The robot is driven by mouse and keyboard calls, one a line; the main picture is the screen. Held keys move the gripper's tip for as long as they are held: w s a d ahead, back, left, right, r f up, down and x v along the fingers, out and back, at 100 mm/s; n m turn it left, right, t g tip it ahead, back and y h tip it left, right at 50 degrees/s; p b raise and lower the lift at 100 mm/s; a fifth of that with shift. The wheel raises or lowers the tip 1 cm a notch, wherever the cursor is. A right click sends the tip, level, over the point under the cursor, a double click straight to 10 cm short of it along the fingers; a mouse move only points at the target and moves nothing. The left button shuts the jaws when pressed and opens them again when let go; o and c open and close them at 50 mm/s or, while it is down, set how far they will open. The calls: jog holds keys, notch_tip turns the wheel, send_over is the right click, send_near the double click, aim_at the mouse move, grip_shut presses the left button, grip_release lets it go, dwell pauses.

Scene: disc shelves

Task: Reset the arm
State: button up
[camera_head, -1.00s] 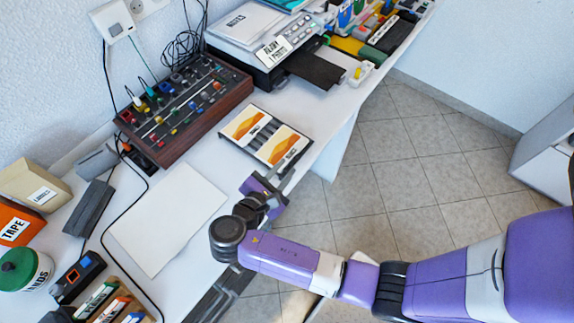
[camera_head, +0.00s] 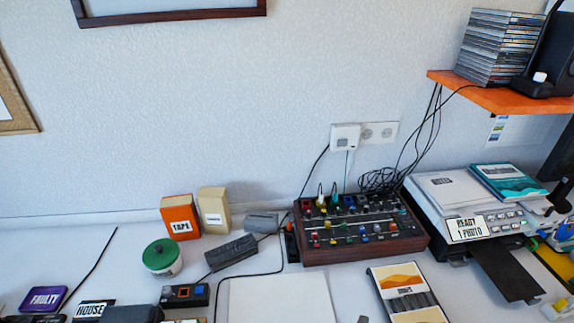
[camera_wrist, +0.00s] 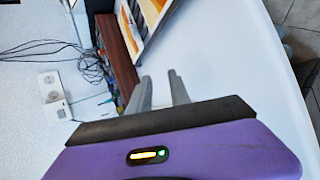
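My gripper (camera_wrist: 160,76) shows in the wrist view. Its two grey fingers stand apart with nothing between them, above the white desk (camera_wrist: 222,55). A case with orange pictures (camera_wrist: 150,12) and the mixer's dark wooden side (camera_wrist: 117,50) lie beyond the fingertips. In the head view my arm is almost wholly out of frame; a small grey tip at the bottom edge may be part of it.
The mixer (camera_head: 350,228) stands against the wall, left of the printer (camera_head: 455,213). The picture case (camera_head: 405,290) lies in front. A blank sheet (camera_head: 280,300) lies left of it. An orange shelf (camera_head: 505,97) holds stacked discs (camera_head: 495,47).

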jog(key=s+a+m+t+y, duration=0.1)
jog(key=s+a+y, duration=0.1)
jog(key=s+a+r+m+t+y, duration=0.1)
jog(key=s+a+y, duration=0.1)
jog(key=s+d+r+m+t+y, duration=0.1)
jog(key=s+r+m+t+y, duration=0.3)
jog(key=s+r+m, duration=1.1)
jog(key=s+d+r+n+h, duration=0.1)
jog(key=s+d+r+n, duration=0.1)
jog(key=s, duration=0.8)
jog(key=shift+s+r+n+g+h, duration=0.35)
jog(key=shift+r+n, duration=0.2)
jog(key=shift+n, duration=0.25)
